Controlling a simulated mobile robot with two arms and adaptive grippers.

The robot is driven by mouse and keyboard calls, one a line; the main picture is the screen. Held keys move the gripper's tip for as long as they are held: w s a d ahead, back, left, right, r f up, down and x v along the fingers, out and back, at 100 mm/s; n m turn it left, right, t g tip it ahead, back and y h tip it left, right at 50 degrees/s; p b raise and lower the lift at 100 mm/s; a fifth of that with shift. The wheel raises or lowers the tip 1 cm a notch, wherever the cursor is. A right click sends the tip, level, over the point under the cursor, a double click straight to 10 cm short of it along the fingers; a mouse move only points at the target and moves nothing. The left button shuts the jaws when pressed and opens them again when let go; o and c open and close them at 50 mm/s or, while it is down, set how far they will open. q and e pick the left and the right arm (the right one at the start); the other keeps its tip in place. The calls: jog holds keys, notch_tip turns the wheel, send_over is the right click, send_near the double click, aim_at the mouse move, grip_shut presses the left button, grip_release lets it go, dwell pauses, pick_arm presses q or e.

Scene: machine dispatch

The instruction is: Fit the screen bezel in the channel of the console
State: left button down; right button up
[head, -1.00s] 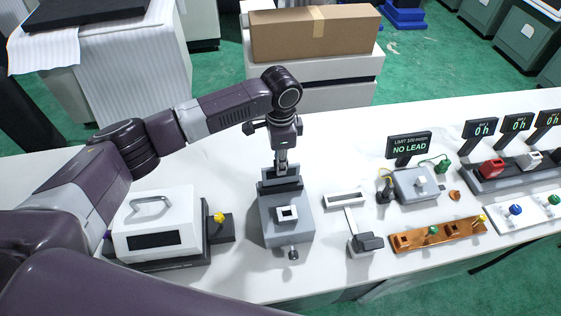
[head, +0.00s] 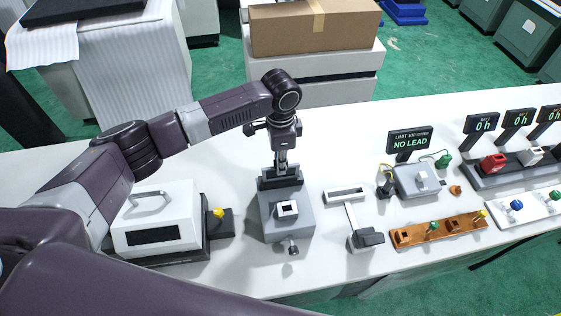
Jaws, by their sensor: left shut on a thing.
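The console (head: 270,229) is a grey box on the white table, with a small white-framed dark square on its top and a knob at its front. A dark, upright plate, which looks like the screen bezel (head: 281,182), stands at the console's back edge. My left gripper (head: 281,167) points down from above and is shut on the bezel's top. The bezel's lower edge meets the back of the console; I cannot tell whether it is seated in the channel, which is hidden. My right gripper is not in view.
A white machine with a handle (head: 156,216) stands left of the console. A white-and-grey lever piece (head: 350,215) is close on the right. Farther right are a grey box (head: 412,184), a "NO LEAD" sign (head: 409,141) and a brown block (head: 440,231).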

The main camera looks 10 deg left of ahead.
pick_arm(q)
jog(key=shift+f, duration=0.25)
jog(key=c, duration=1.9)
grip_release()
jog(key=shift+r, duration=0.1)
notch_tip(320, 180, up, 12)
jog(key=shift+f, duration=0.1)
